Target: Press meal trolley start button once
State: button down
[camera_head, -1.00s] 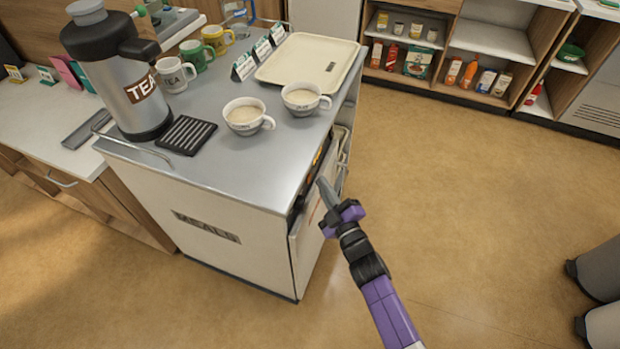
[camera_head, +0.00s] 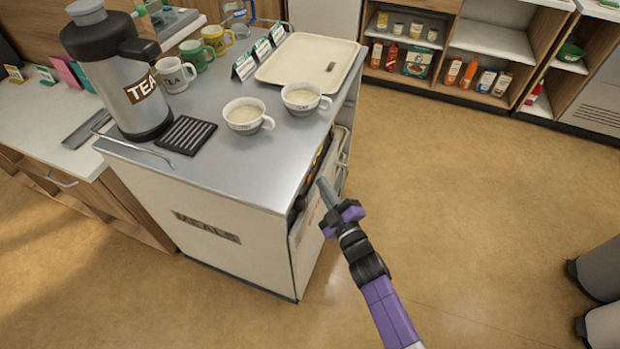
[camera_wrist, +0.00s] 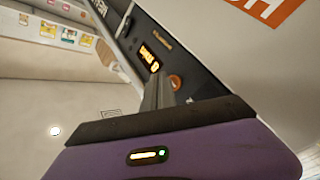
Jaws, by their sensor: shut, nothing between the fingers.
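The meal trolley (camera_head: 240,265) is a white and steel cart marked MEALS. Its dark control panel (camera_wrist: 190,68) shows in the wrist view, with a lit orange display (camera_wrist: 149,57) and a round orange-brown button (camera_wrist: 175,82) beside it. I cannot read the button's label. My gripper (camera_head: 323,184) is shut and empty, at the trolley's right side in front of the panel. In the wrist view the closed fingers (camera_wrist: 160,90) point at the panel, their tips just left of the button. I cannot tell whether they touch the panel. In the head view the panel is mostly hidden.
On the trolley top stand a tea urn (camera_head: 115,80), two filled cups (camera_head: 246,125), several mugs and a cream tray (camera_head: 285,75). An open door or flap (camera_head: 312,225) is on the trolley's right side. The floor to the right (camera_head: 470,190) is clear.

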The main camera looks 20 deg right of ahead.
jog(key=shift+a, duration=0.1)
dwell(0.3)
jog(key=shift+w+a+b, duration=0.3)
jog(key=shift+b, duration=0.1)
jog(key=shift+w+a+b, duration=0.25)
jog(key=shift+a+b, duration=0.05)
jog(key=shift+b, duration=0.15)
dwell(0.6)
dwell(0.3)
jog(key=shift+s+d+p, duration=0.55)
jog(key=shift+d+p, duration=0.05)
jog(key=shift+d, duration=0.05)
jog(key=s+d+p, duration=0.1)
jog(key=d, duration=0.1)
jog(key=s+d+p, duration=0.1)
jog(key=s+d, duration=0.1)
jog(key=shift+p, duration=0.4)
